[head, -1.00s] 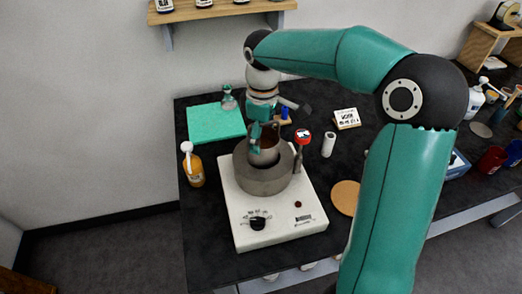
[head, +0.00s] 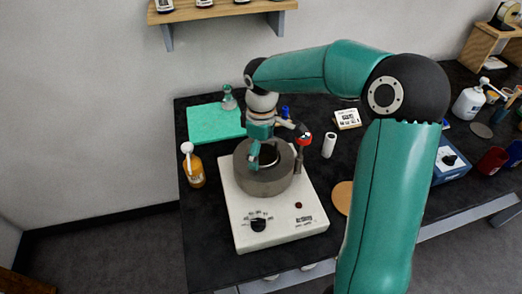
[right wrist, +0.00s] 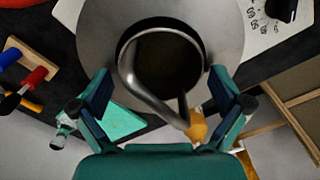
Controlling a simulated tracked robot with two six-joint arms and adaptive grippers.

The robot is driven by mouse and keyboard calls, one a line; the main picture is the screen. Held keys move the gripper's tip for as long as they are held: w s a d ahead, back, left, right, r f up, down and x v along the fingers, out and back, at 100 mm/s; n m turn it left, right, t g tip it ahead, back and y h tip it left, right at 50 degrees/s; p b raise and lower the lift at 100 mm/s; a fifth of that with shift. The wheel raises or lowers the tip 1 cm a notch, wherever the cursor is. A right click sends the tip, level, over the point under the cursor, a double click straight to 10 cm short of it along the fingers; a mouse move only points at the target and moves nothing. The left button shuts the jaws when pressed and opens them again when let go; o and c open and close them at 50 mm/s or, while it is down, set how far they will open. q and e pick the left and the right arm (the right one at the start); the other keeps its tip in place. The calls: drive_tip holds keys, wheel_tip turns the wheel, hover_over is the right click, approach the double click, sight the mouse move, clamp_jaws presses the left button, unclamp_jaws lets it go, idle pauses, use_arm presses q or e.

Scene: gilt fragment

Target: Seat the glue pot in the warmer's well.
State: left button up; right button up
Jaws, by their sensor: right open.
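The white warmer (head: 283,231) stands on the dark bench with a round grey collar (head: 263,185) on top. The glue pot (head: 269,157) is down inside the collar's well, mostly hidden in the head view. In the right wrist view the pot (right wrist: 165,62) shows its round rim and dark inside within the collar, with its metal handle looped across. It looks level, but its depth is hard to judge. My right gripper (head: 263,152) is above the well; in the wrist view its fingers (right wrist: 160,92) are apart, either side of the handle, not gripping it. My left gripper is out of view.
An amber bottle (head: 193,168) is left of the warmer, a green mat (head: 214,121) behind.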

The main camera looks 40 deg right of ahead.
wheel_tip(320, 180, up, 11)
drive_tip(key=shift+r, duration=0.55)
idle(0.5)
